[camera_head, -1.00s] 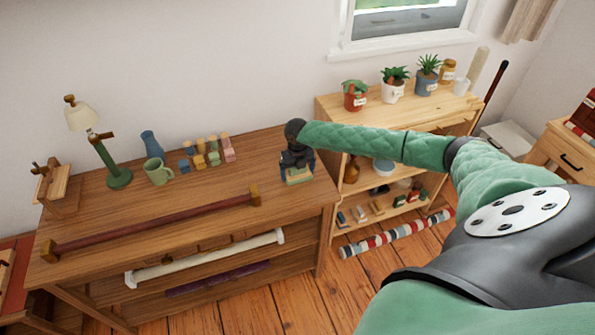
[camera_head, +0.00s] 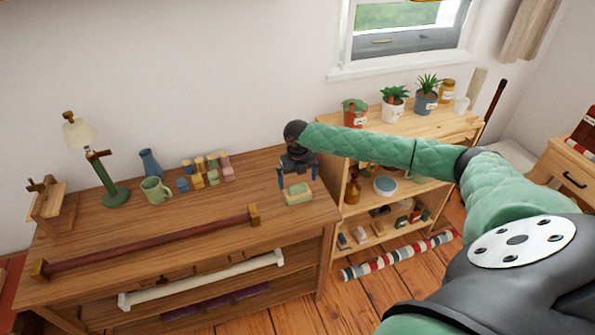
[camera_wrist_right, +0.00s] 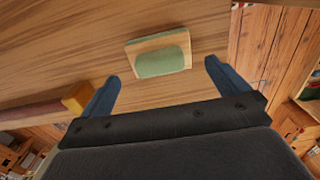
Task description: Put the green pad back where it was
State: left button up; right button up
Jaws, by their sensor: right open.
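The green pad (camera_head: 299,189) sits on a pale wooden block or tray (camera_head: 299,201) near the right end of the wooden dresser top. It also shows in the right wrist view (camera_wrist_right: 160,62), on its pale base, a little beyond the fingertips. My right gripper (camera_head: 297,183) is above the pad, pointing down, with its two blue fingers spread wide on either side. In the right wrist view the gripper (camera_wrist_right: 160,82) is open and empty, and the pad lies apart from both fingers. My left gripper is not in view.
A dark red bar with yellow ends (camera_head: 150,243) lies along the dresser's front. Several coloured blocks (camera_head: 205,172), a green mug (camera_head: 156,190), a blue vase (camera_head: 150,163) and a lamp (camera_head: 112,192) stand farther left. A shelf (camera_head: 440,125) with potted plants stands to the right.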

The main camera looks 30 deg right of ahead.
aim_at(297, 186)
notch_tip(297, 186, up, 5)
jog(key=shift+f+b, duration=0.2)
jog(key=shift+b, duration=0.55)
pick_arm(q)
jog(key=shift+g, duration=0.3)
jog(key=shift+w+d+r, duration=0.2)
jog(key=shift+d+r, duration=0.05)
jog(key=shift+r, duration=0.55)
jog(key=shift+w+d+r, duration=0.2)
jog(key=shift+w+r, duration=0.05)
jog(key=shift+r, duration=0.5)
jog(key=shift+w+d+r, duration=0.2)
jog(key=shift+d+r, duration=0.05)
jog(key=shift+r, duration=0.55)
pick_arm(e)
jog(key=shift+r, duration=0.55)
